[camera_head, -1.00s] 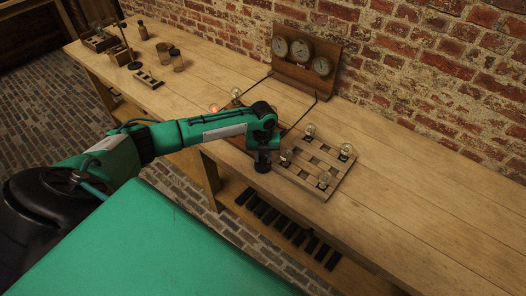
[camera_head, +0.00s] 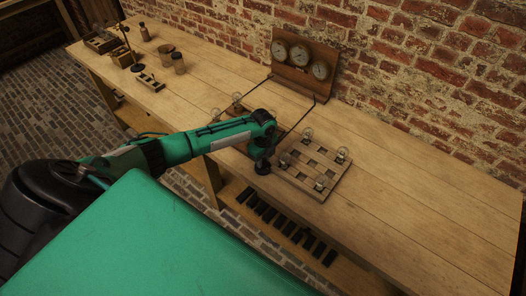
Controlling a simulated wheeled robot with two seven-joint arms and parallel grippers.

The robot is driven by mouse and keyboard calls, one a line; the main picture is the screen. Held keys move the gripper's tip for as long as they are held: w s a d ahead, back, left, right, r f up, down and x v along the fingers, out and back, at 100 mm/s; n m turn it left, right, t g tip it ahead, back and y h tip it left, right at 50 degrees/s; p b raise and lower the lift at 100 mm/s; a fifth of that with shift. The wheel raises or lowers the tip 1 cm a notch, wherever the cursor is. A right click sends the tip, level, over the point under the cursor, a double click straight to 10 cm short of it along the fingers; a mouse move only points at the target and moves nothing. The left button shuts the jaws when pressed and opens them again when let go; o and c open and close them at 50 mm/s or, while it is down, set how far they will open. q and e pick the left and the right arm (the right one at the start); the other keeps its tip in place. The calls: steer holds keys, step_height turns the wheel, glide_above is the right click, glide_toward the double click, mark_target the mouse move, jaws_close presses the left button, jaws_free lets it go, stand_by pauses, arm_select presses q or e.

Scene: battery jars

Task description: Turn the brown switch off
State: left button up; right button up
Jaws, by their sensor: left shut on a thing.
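My left gripper (camera_head: 262,167) points down at the bench's front edge, between the brown board and the pale slatted board (camera_head: 312,168). It is shut on a small dark piece at its tip, which I take to be the brown switch; the wrist hides most of it. The brown board (camera_head: 240,147) lies behind and under my left forearm, mostly covered. Two glass bulbs stand at its back, a left bulb (camera_head: 215,114) and a right bulb (camera_head: 237,98). Neither clearly glows. My right gripper is not in view.
Several glass bulbs stand on the slatted board's corners. A wooden panel with three dials (camera_head: 300,59) stands at the wall, with dark rods running forward. Jars and a stand are at the bench's far left. The bench (camera_head: 420,190) is bare at right. Dark bars lie on the lower shelf.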

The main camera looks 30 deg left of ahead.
arm_select(q)
steer(key=shift+a+r+n, duration=0.1)
steer(key=shift+n, duration=0.4)
steer(key=o, duration=1)
step_height(320, 180, up, 14)
steer(key=b, duration=0.3)
